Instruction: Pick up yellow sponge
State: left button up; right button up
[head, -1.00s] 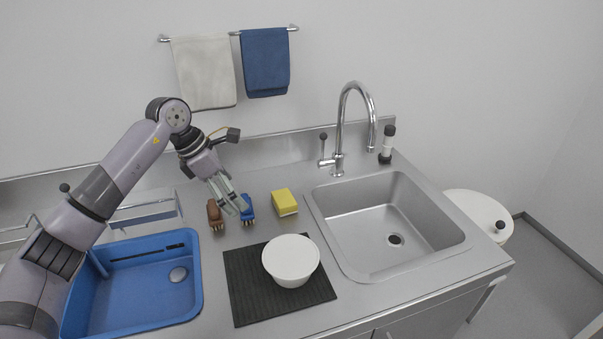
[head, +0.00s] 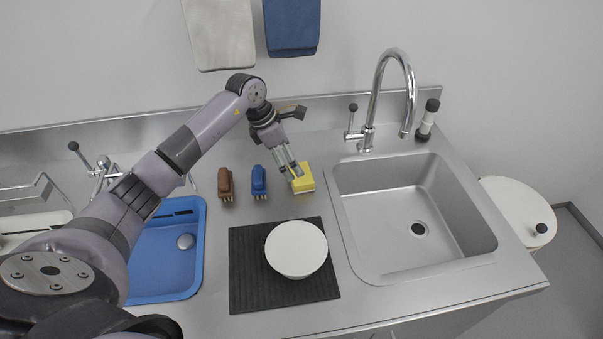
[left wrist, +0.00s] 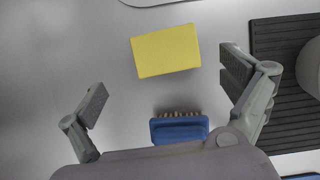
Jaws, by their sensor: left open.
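The yellow sponge (head: 304,181) is a small block lying on the steel counter, left of the sink. In the left wrist view the sponge (left wrist: 166,51) lies flat and slightly turned, beyond the fingertips. My left gripper (head: 293,171) is above the sponge's left part in the head view and hides some of it. In the left wrist view my left gripper (left wrist: 168,88) is open, its fingers wide apart, with nothing between the pads. My right gripper is not in view.
A blue brush (head: 259,182) and a brown brush (head: 225,184) stand left of the sponge. A white bowl (head: 296,249) sits on a black ribbed mat (head: 250,290) in front. The sink (head: 410,215) is to the right, the blue basin (head: 190,262) to the left.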

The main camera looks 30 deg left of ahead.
pick_arm(q)
jog(key=shift+x, duration=0.75)
jog(key=p+x, duration=0.1)
jog(key=x, duration=0.1)
jog(key=d+p+x, duration=0.1)
jog(key=x, duration=0.1)
jog(key=shift+d+f, duration=0.1)
jog(key=shift+f, duration=0.45)
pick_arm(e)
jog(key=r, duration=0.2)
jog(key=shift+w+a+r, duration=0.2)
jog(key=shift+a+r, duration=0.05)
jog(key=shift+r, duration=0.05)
pick_arm(q)
jog(key=shift+c, duration=0.3)
jog(key=c, duration=1)
jog(key=shift+r, duration=0.15)
jog(key=shift+c, duration=0.2)
notch_tip(320, 180, up, 20)
jog(key=b, duration=0.3)
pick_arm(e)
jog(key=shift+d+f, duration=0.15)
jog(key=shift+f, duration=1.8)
